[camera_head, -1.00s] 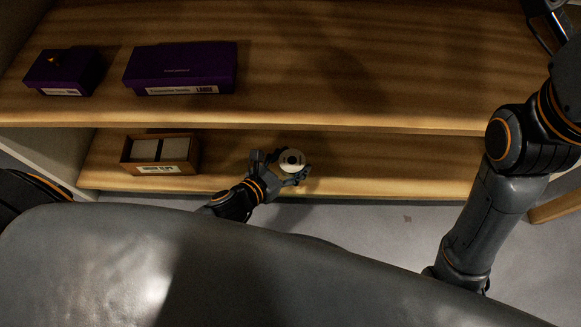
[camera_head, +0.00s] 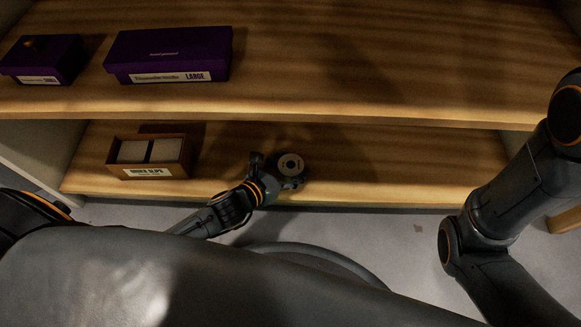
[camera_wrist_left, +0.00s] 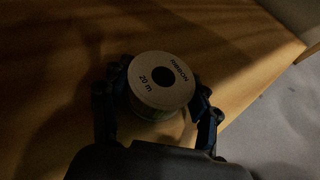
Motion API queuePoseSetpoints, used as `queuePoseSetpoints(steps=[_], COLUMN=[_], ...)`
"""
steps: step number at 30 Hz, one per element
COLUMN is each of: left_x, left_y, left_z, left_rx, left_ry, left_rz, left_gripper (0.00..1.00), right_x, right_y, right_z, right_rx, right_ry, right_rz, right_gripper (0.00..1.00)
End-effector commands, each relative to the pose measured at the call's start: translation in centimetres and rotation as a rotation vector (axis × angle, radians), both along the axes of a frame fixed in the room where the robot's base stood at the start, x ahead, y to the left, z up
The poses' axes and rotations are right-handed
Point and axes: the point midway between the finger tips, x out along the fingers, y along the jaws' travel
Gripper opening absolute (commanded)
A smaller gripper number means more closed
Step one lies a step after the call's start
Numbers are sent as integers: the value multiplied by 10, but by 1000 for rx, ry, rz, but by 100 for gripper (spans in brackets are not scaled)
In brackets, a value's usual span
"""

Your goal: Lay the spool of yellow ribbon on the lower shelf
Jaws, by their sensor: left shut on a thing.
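The spool of ribbon (camera_head: 291,164) shows its pale round end with a dark centre hole, facing up. In the left wrist view the spool (camera_wrist_left: 161,84) reads "RIBBON 20 m"; its ribbon colour is hard to tell in the dim light. My left gripper (camera_head: 279,177) is shut on the spool, a finger on each side, also in the left wrist view (camera_wrist_left: 158,106). The spool is at the front part of the lower shelf (camera_head: 400,165). I cannot tell whether it touches the board. My right gripper is out of view; only its arm shows at the right.
An open brown box with pale contents (camera_head: 149,171) stands on the lower shelf, left of the spool. Two purple boxes, a large one (camera_head: 168,50) and a small one (camera_head: 42,57), stand on the upper shelf (camera_head: 400,60). The lower shelf is clear right of the spool.

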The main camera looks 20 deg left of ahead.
Motion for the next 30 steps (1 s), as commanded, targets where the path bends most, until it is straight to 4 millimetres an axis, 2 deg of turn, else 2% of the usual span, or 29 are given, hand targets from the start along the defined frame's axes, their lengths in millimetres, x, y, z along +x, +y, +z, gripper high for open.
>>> queuePoseSetpoints(steps=[5,6,9,21,28,30], left_x=[0,0,0,0,-33,-47], left_y=[0,0,0,0,14,20], left_z=[-3,-4,-3,1,19,25], left_rx=[0,-1,0,-1,1,1], left_ry=[1,2,1,-1,6,6], left_rz=[0,2,0,-1,1,1], left_gripper=[30,64,84,84,84,84], right_x=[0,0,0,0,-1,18], right_y=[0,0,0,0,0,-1], right_z=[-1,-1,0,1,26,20], right_rx=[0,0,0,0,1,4], right_ry=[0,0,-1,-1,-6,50], right_rz=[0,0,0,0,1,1], right_gripper=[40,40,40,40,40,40])
